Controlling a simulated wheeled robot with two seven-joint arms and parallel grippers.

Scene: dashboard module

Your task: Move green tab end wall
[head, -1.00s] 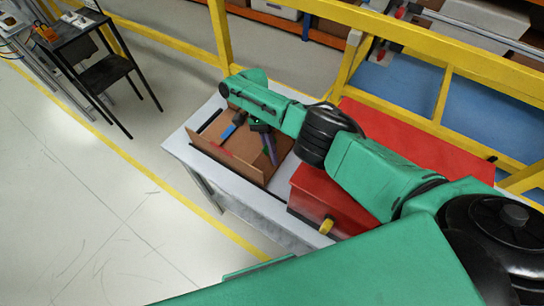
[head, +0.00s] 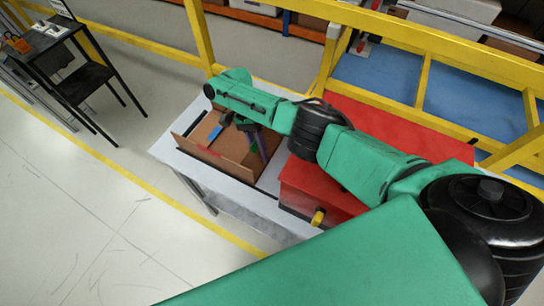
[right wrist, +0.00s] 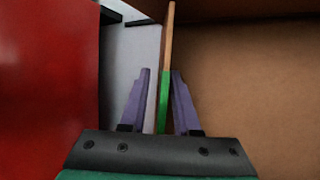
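In the head view, the brown open box (head: 222,163) stands on the grey table. Its green tab (head: 254,147) shows at the right end, partly behind my right gripper (head: 258,142). In the right wrist view, the end wall (right wrist: 168,40) is seen edge-on, with the green tab (right wrist: 164,98) on its near part. The purple fingers of my right gripper (right wrist: 160,90) stand on either side of it. A gap shows at the left finger; the right finger is very close to the wall. The gripper looks open around the tab. My left gripper is not in view.
A red box (head: 325,185) with a yellow knob (head: 317,217) stands right of the brown box, with a narrow strip of table between. A blue tab (head: 216,132) shows inside the brown box. A yellow rail (head: 400,38) runs behind the table (head: 166,154).

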